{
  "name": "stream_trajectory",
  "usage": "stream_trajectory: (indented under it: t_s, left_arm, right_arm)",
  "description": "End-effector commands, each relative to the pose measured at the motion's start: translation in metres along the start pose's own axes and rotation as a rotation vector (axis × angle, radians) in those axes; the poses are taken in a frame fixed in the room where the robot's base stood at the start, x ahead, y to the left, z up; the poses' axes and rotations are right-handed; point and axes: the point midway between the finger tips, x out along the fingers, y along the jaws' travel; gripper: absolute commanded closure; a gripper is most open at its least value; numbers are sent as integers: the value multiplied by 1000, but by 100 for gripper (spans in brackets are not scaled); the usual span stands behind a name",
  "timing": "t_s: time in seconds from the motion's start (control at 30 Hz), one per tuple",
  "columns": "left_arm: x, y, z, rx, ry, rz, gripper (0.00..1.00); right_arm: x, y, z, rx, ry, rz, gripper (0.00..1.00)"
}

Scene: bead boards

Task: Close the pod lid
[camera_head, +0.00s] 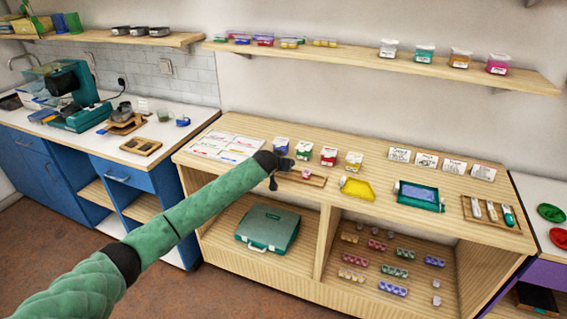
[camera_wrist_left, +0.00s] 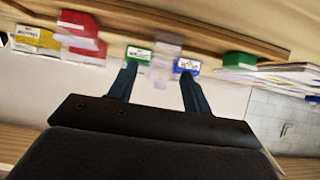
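A small pinkish, partly clear pod (camera_head: 306,173) stands on a small wooden board (camera_head: 316,181) on the worktop. In the left wrist view a blurred, see-through shape (camera_wrist_left: 167,48), which looks like this pod, shows beyond and between my fingertips. Whether its lid stands up is too blurred to tell. My left gripper (camera_head: 283,170) is just left of the pod in the head view. In the left wrist view my gripper (camera_wrist_left: 157,68) has its two fingers spread apart with nothing clearly held. My right gripper is out of view.
Blue (camera_head: 281,145), green (camera_head: 304,149), red (camera_head: 328,156) and yellow (camera_head: 354,161) boxes stand behind the board. A yellow tray (camera_head: 357,188) and a teal-framed tray (camera_head: 420,206) lie to the right. Paper sheets (camera_head: 225,146) lie to the left.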

Motion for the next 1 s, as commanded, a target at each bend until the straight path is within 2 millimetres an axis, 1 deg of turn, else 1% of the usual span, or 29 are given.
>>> stream_trajectory:
  t_s: [0.23, 0.37, 0.43, 0.7, 0.83, 1.0]
  left_arm:
    - [-1, 0, 0, 0, 0, 0, 51]
    - [-9, 0, 2, -1, 0, 0, 51]
    - [-17, -1, 2, -1, 1, 0, 51]
    - [-56, 0, 3, 0, 0, 1, 51]
    - [-69, 0, 2, -1, 0, 1, 51]
    - [-77, 0, 1, 0, 0, 0, 51]
  right_arm:
    - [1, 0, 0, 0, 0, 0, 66]
    - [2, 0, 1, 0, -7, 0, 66]
    - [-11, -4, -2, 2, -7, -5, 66]
    - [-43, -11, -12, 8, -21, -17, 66]
    - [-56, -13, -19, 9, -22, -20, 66]
    - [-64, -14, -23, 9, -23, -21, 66]
